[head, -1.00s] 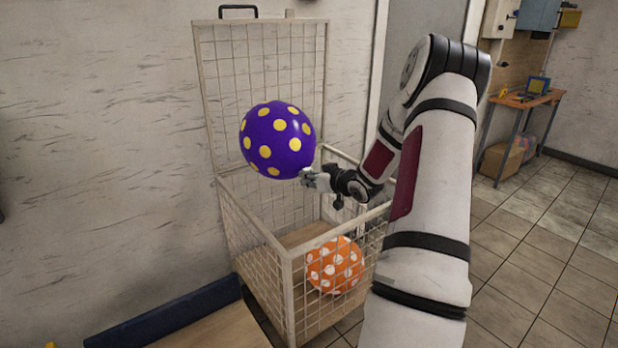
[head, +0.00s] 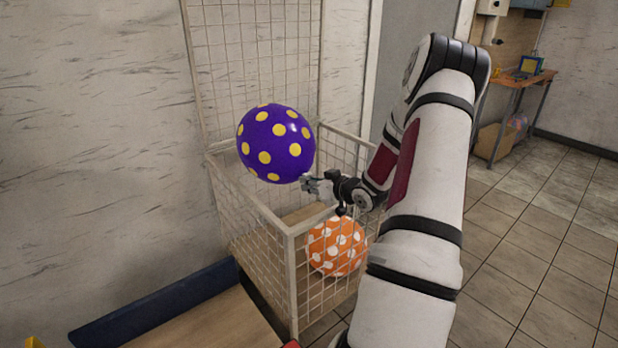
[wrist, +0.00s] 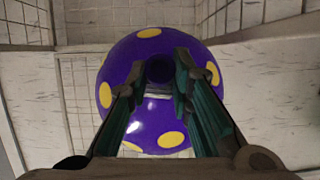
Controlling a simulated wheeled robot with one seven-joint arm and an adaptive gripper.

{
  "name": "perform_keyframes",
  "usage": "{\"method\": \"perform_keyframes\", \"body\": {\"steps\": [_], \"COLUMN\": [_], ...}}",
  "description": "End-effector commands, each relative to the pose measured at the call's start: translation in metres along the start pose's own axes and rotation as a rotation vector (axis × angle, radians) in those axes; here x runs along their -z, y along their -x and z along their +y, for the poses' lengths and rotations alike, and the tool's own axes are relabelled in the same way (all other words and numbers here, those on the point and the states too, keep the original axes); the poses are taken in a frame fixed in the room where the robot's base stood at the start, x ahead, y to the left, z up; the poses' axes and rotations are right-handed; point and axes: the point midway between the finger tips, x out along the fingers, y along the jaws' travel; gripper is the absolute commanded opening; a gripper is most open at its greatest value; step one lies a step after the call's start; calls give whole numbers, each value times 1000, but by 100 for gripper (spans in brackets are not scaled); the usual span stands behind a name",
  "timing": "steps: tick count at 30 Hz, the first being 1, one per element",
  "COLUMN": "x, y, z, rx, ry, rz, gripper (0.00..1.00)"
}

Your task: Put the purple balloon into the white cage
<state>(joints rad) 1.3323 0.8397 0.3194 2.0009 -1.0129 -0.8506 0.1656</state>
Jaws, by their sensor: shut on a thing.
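The purple balloon (head: 276,143) has yellow dots and shows above the open top of the white cage (head: 290,228) in the head view. My gripper (head: 310,184) is shut on the balloon at its lower right side. In the wrist view the balloon (wrist: 150,115) fills the middle, with my gripper's fingers (wrist: 160,72) closing at its dark neck. The cage is a wire-mesh box with its lid raised against the wall. How deep the balloon sits relative to the cage rim is hard to tell.
An orange balloon (head: 337,246) with white dots lies inside the cage at the right. A wooden surface with a blue edge (head: 155,305) is at the lower left. A small table (head: 519,80) stands at the far right. Open tiled floor lies to the right.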

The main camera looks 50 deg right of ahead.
Motion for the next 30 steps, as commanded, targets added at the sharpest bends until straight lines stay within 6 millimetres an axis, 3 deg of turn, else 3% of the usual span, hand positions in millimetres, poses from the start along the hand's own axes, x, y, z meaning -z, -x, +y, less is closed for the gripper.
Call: {"method": "perform_keyframes", "body": {"steps": [14, 15, 18, 30], "x": [-10, -10, -10, -8], "y": [-4, -4, -4, 4], "z": [0, 0, 0, 0], "rx": [0, 0, 0, 0], "ry": [0, 0, 0, 0], "rz": [0, 0, 0, -1], "gripper": [8, 22, 44, 44]}}
